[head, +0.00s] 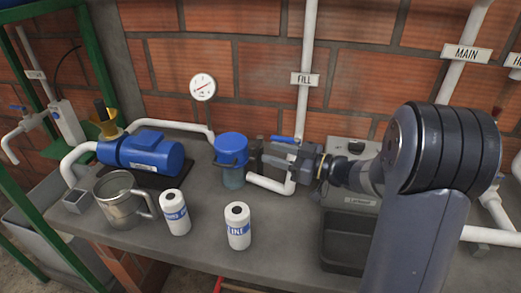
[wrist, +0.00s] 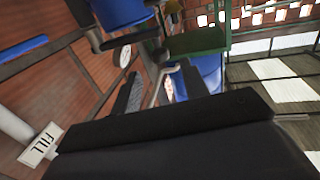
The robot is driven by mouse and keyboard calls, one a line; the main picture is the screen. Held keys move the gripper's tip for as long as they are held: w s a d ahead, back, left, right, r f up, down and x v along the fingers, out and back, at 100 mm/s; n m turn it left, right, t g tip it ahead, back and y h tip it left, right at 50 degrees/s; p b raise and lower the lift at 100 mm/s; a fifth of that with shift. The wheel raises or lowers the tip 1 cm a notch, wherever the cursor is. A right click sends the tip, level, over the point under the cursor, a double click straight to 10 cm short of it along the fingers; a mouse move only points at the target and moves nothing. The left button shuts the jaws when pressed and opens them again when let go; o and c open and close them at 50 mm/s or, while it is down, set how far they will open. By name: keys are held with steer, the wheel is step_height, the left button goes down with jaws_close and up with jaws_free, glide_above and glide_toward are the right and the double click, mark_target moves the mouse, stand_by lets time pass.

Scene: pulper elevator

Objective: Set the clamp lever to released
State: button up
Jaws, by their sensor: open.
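A blue-lidded canister (head: 231,148) stands on the counter in the middle of the head view, with a dark band below its lid. I cannot clearly make out the clamp lever; a small dark part (head: 242,158) at the canister's right side may be it. In the wrist view a blue body with dark fittings (wrist: 120,12), probably this canister, fills the top. My gripper (head: 262,153) is just right of the canister, pointing left at about lid height. Its jaws are open, and I see nothing held. The fingers (wrist: 160,90) also show in the wrist view.
A white pipe with a FILL label (head: 305,79) and a blue valve handle (head: 283,139) stand close behind my gripper. A blue pump (head: 142,153), a metal mug (head: 121,203) and two white bottles (head: 174,213) (head: 238,226) are left and front. A dark tray (head: 344,243) lies front right.

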mark_target(253, 145)
steer(key=shift+v, duration=2.1)
steer(key=shift+a, duration=0.1)
steer(key=x, duration=1)
steer(key=shift+w+a+p, duration=0.2)
steer(key=shift+a+p, duration=0.1)
steer(key=shift+a, duration=0.05)
